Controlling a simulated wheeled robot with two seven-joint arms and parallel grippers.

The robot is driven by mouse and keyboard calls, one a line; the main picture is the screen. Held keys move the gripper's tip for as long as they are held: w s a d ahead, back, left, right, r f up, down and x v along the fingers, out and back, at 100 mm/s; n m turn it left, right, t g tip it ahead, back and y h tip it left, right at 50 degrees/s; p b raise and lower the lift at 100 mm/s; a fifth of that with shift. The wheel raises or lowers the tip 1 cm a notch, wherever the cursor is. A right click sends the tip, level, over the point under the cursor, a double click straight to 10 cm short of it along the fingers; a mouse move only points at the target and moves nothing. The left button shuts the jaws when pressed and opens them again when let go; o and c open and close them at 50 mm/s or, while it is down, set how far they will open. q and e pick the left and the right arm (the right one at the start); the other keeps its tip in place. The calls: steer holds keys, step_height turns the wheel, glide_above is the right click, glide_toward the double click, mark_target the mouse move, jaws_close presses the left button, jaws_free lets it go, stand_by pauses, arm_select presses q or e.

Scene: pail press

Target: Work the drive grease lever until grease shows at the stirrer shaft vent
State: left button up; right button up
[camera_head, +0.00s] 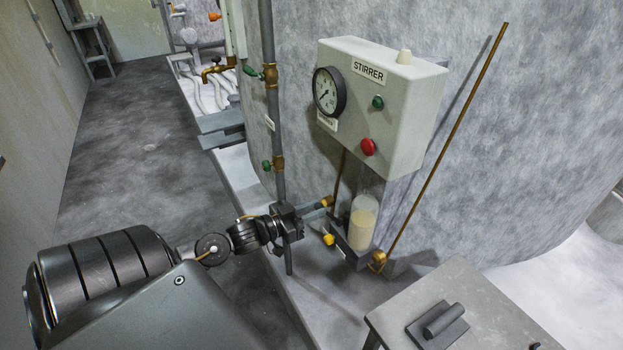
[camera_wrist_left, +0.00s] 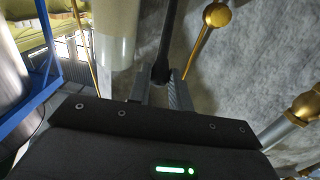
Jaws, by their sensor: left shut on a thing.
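The grease unit stands at the foot of the vessel wall under the STIRRER box, with a clear cup (camera_head: 362,228) holding pale yellow grease. My left gripper (camera_head: 291,222) is beside it on the left. In the left wrist view its fingers (camera_wrist_left: 164,92) are shut on a dark bar, the lever (camera_wrist_left: 168,40), whose rounded end lies between them. A brass ball on a thin rod (camera_wrist_left: 217,15) shows beyond. A thin copper line (camera_head: 445,140) rises from a brass fitting (camera_head: 378,262) up the wall to the right. I cannot make out the vent or any grease there. My right gripper is out of view.
The STIRRER box (camera_head: 385,100) carries a round gauge (camera_head: 328,91), a green button and a red button. A vertical pipe (camera_head: 273,120) with green-handled valves stands behind my gripper. A grey table (camera_head: 480,300) with a dark cylinder on a pad is at the lower right. Floor at left is clear.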

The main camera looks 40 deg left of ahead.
arm_select(q)
steer(key=shift+r, duration=0.15)
steer(key=shift+w+r, duration=0.2)
steer(key=shift+w, duration=0.05)
steer(key=w, duration=0.1)
steer(key=w+r+p, duration=0.1)
steer(key=w+d, duration=0.1)
steer(key=shift+w+d+r+p, duration=0.1)
steer(key=shift+w+r+p, duration=0.15)
steer(key=shift+p, duration=0.1)
steer(key=shift+w, duration=0.3)
steer(key=o, duration=0.9)
steer(key=shift+d, duration=0.1)
steer(key=shift+s, duration=0.1)
